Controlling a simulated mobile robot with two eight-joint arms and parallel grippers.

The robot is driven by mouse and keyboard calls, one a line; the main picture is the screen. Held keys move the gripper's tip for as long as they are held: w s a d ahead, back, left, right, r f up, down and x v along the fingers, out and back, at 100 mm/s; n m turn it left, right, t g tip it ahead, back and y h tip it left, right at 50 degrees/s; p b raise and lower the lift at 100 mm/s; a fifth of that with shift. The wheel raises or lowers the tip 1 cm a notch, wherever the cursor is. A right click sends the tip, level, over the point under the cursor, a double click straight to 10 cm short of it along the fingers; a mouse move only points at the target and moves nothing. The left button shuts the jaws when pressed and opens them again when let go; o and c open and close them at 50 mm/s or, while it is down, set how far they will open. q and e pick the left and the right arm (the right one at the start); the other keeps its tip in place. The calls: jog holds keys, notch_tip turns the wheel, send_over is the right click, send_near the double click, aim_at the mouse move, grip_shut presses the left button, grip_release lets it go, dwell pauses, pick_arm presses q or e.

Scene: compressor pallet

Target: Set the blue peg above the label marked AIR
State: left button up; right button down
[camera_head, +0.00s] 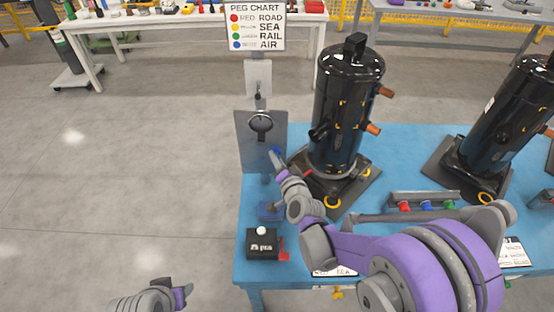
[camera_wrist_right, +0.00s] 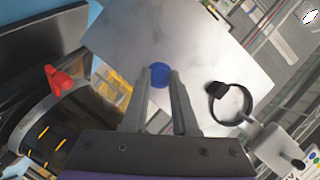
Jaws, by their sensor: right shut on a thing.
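My right gripper (camera_head: 275,154) is shut on the blue peg (camera_head: 276,150), in front of a grey panel. In the right wrist view the blue peg's round end (camera_wrist_right: 158,74) shows between the fingertips (camera_wrist_right: 160,85). The peg chart (camera_head: 256,27) at the back pairs colours with words; its bottom row pairs blue with AIR. A label card reading SEA (camera_head: 335,272) lies at the table's front edge. Another card (camera_head: 515,252) at the right is too small to read. I see no AIR label on the table. My left gripper (camera_head: 180,294) is low at the left; its jaw opening is unclear.
A black compressor (camera_head: 347,110) stands on the blue table (camera_head: 405,145), close right of my gripper; another (camera_head: 504,115) stands farther right. A rack (camera_head: 425,195) has red, blue and green pieces. A black box (camera_head: 263,246) sits at the front left. The grey panel (camera_head: 246,130) carries a black ring.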

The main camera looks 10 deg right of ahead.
jog(key=c, duration=0.6)
grip_release()
jog(key=shift+s, duration=0.1)
jog(key=p+v, duration=0.1)
jog(key=v, duration=0.9)
jog(key=shift+s, duration=0.3)
jog(key=shift+r, duration=0.1)
